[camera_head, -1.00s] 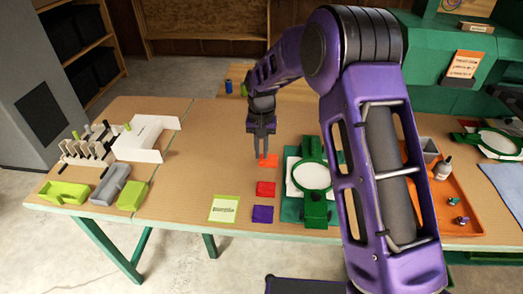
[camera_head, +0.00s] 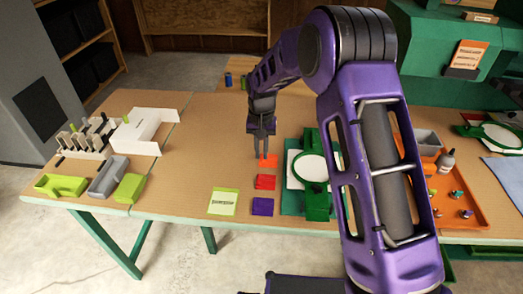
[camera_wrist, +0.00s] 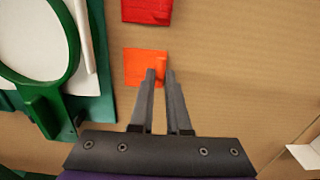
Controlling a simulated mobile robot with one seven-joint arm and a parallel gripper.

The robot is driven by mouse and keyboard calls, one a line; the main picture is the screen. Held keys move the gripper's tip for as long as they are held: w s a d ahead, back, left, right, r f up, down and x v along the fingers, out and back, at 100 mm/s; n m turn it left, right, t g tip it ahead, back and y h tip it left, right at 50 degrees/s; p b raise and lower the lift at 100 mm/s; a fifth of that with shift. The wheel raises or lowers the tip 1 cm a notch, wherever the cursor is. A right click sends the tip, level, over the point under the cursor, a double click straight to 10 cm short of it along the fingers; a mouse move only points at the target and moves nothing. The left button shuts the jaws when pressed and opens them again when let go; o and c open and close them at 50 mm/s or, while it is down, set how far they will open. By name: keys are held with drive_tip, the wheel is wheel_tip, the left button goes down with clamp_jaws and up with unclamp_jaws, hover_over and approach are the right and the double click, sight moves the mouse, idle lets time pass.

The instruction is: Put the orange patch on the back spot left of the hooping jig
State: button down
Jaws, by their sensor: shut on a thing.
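The orange patch (camera_head: 270,160) is between my gripper's fingertips (camera_head: 262,156), just left of the green hooping jig (camera_head: 314,206). In the wrist view the orange patch (camera_wrist: 143,66) lies flat, with the nearly closed fingertips (camera_wrist: 161,72) over its right edge. My gripper points down and is shut on it. The patch is at the back of a row with a red patch (camera_head: 265,182) and a purple patch (camera_head: 262,206). I cannot tell whether it touches the table. The red patch (camera_wrist: 147,10) and part of the jig (camera_wrist: 98,60) also show in the wrist view.
A lime card (camera_head: 222,201) lies left of the patches. Green and grey trays (camera_head: 108,177) and a white stand (camera_head: 142,140) are at the far left. An orange tray (camera_head: 470,222) is right of the jig. The table (camera_head: 195,160) is clear left of my gripper.

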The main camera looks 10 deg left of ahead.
drive_tip(key=c, duration=0.8)
unclamp_jaws()
wheel_tip(320, 180, up, 7)
drive_tip(key=p, duration=0.4)
drive_tip(key=shift+r, duration=0.1)
